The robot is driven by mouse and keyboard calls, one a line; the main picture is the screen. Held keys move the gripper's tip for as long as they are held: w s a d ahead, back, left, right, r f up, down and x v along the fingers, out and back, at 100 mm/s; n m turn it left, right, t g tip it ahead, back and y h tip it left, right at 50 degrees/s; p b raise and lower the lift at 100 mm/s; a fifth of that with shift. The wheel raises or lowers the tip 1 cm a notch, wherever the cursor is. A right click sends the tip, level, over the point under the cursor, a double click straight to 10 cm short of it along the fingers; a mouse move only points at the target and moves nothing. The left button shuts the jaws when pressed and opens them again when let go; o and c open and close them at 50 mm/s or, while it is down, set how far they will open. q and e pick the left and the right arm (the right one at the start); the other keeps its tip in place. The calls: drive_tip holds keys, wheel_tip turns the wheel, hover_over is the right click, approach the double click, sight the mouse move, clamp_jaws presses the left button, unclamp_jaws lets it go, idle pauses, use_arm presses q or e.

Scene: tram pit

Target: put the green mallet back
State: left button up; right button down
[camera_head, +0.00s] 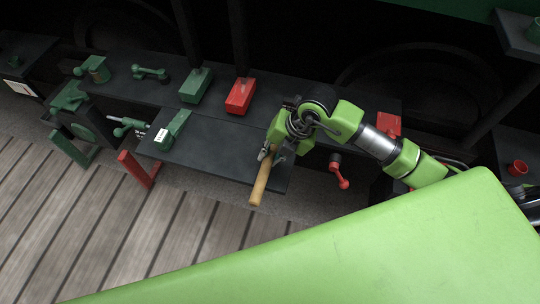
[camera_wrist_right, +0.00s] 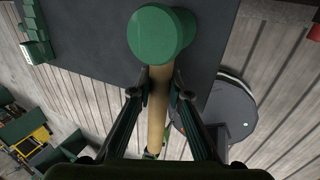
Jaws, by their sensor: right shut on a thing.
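The green mallet shows in the right wrist view with its round green head (camera_wrist_right: 155,34) and a pale wooden handle (camera_wrist_right: 157,115). My right gripper (camera_wrist_right: 160,90) is shut on the handle just below the head, one finger on each side. In the head view the wooden handle (camera_head: 261,184) sticks out below my right gripper (camera_head: 270,154), toward the front edge of the dark lower shelf (camera_head: 215,145). The head is mostly hidden there by the gripper. I cannot tell whether the mallet touches the shelf. My left gripper is not in view.
A green block (camera_head: 195,86) and a red block (camera_head: 241,95) stand on the upper shelf (camera_head: 140,92). A green tool with a white label (camera_head: 171,130) lies at the lower shelf's left end. A red handle (camera_head: 340,172) hangs right of the shelf. The lower shelf's middle is clear.

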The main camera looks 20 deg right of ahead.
drive_tip(key=c, duration=1.9)
unclamp_jaws()
drive_tip(key=shift+f, duration=0.2)
drive_tip(key=shift+f+b, duration=0.1)
drive_tip(key=shift+b, duration=0.25)
drive_tip(key=v, duration=1.4)
drive_tip(key=shift+s+d, duration=0.2)
